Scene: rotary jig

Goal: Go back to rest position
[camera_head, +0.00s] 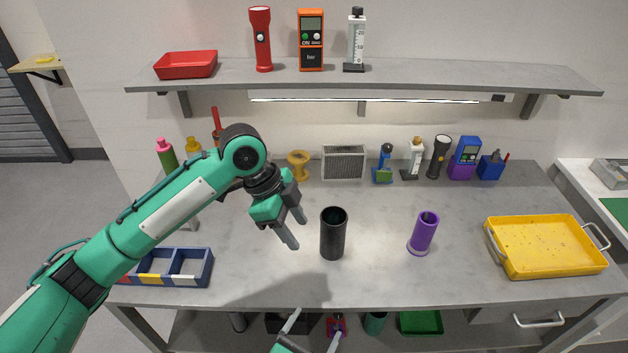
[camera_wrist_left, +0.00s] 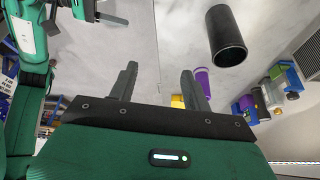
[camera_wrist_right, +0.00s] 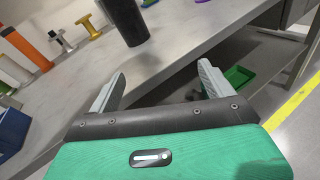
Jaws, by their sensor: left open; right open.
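My left gripper (camera_head: 292,228) is open and empty above the workbench, to the left of a black cylinder (camera_head: 333,235). In the left wrist view its two fingers (camera_wrist_left: 160,85) stand apart with nothing between them. My right gripper (camera_head: 311,326) is open and empty, low in the head view at the bench's front edge. In the right wrist view its fingers (camera_wrist_right: 160,85) are spread, and the black cylinder (camera_wrist_right: 125,20) stands beyond them on the bench. A purple tube (camera_head: 423,234) stands on the bench to the right of the black cylinder.
The grey workbench (camera_head: 270,285) has a yellow tray (camera_head: 545,248) at right and a blue compartment bin (camera_head: 172,266) at left. Several tools line the back. A shelf (camera_head: 440,75) above holds a red tray (camera_head: 186,66) and a red flashlight (camera_head: 261,40). A green tray (camera_head: 420,323) sits below.

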